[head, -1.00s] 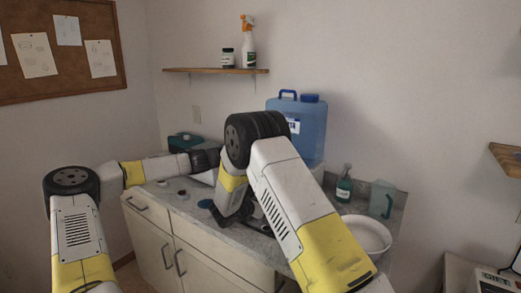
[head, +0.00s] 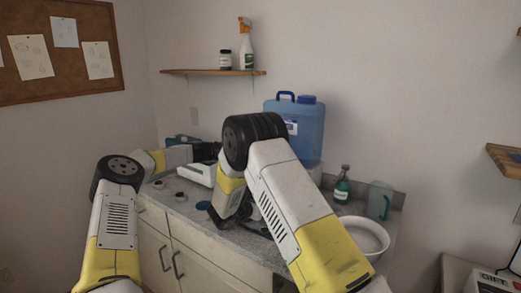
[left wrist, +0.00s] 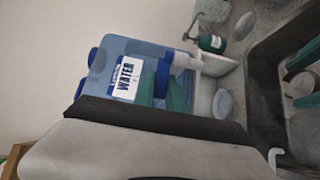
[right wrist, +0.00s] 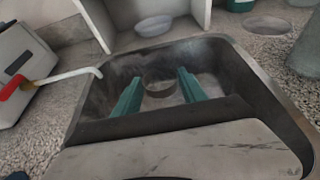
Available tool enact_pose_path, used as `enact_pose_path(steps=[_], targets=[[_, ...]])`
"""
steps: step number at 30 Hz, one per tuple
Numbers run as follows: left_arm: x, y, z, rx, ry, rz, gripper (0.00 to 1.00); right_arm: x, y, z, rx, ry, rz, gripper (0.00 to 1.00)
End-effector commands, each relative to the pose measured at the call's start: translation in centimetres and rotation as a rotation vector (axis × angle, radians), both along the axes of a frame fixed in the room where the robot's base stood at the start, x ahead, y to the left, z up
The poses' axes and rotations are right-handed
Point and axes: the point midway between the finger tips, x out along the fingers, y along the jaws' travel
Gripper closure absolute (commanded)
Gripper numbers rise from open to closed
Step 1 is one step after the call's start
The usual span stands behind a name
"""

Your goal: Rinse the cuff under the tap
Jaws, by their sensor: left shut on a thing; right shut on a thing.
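The cuff (right wrist: 158,86), a dark ring, is between the teal fingers of my right gripper (right wrist: 160,88), inside the grey metal sink (right wrist: 250,75). My right gripper is shut on it. A white hooked spout (right wrist: 70,75) with a red part (right wrist: 12,86) comes in over the sink's left rim. My left gripper (left wrist: 162,90) is at the front of the blue water container (left wrist: 113,52), its teal fingers around a dark blue tap part (left wrist: 163,72). The exact contact is unclear. In the head view my right arm hides the sink and cuff.
A green soap bottle (head: 342,186), a clear jug (head: 380,200) and a white bowl (head: 367,237) stand on the right of the counter. A small dish (right wrist: 153,26) lies under the white stand behind the sink. A wooden shelf (head: 212,72) is above. The sink walls enclose my right fingers.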

Motion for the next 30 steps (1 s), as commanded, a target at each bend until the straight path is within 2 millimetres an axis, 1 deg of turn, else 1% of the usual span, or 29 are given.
enact_pose_path(steps=[1,2,3,5,14,17,20,30], targets=[[0.0,0.0,-0.1,0.002,0.000,-0.001,1.00,0.0,0.0,0.0,0.000,0.000,0.000,0.90],[0.0,0.0,-0.1,0.002,0.000,-0.001,0.82,0.0,0.0,0.0,0.000,0.000,0.000,0.90],[0.0,0.0,-0.1,0.002,0.000,-0.001,0.74,0.0,0.0,0.0,0.000,0.000,0.000,0.90],[0.0,0.0,-0.1,0.002,0.000,-0.001,0.62,0.0,0.0,0.0,0.000,0.000,0.000,0.90],[0.0,0.0,-0.1,0.001,0.000,0.000,0.62,0.0,0.0,0.0,0.000,0.000,0.000,0.90],[-0.1,0.6,-0.1,0.001,0.000,0.001,0.62,0.0,0.0,0.0,0.000,0.000,0.000,0.90],[-0.2,1.9,-0.1,0.002,0.000,0.003,0.62,0.0,0.0,0.0,0.000,0.000,0.000,0.90],[-1.2,8.9,-0.1,0.001,0.000,0.003,0.62,0.0,0.0,0.0,0.000,0.000,0.000,0.90]])
